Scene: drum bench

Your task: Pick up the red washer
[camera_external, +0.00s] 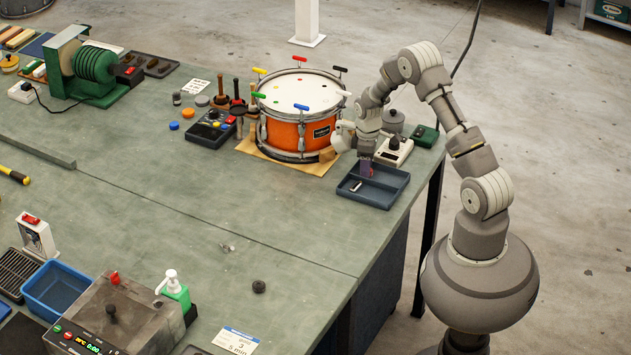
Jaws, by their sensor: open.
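I cannot make out the red washer with certainty; at this size no red ring shows clearly. Small coloured spots, too small to identify, lie on the white head of the orange drum (300,92). My gripper (366,175) points down at the dark blue-grey tray (384,201) to the right of the drum. Its jaws are open; a small purple patch shows at the fingertips, and I cannot tell what it is. A small pale piece (355,186) lies in the tray, left of the fingers. My gripper and wrist hide part of the tray's back.
Coloured-handled keys stand around the drum's rim, close to my arm. A white device with a dark knob (394,149) and a green box (425,136) stand behind the tray. The green bench top (270,215) left of the tray is largely clear; its right edge is close.

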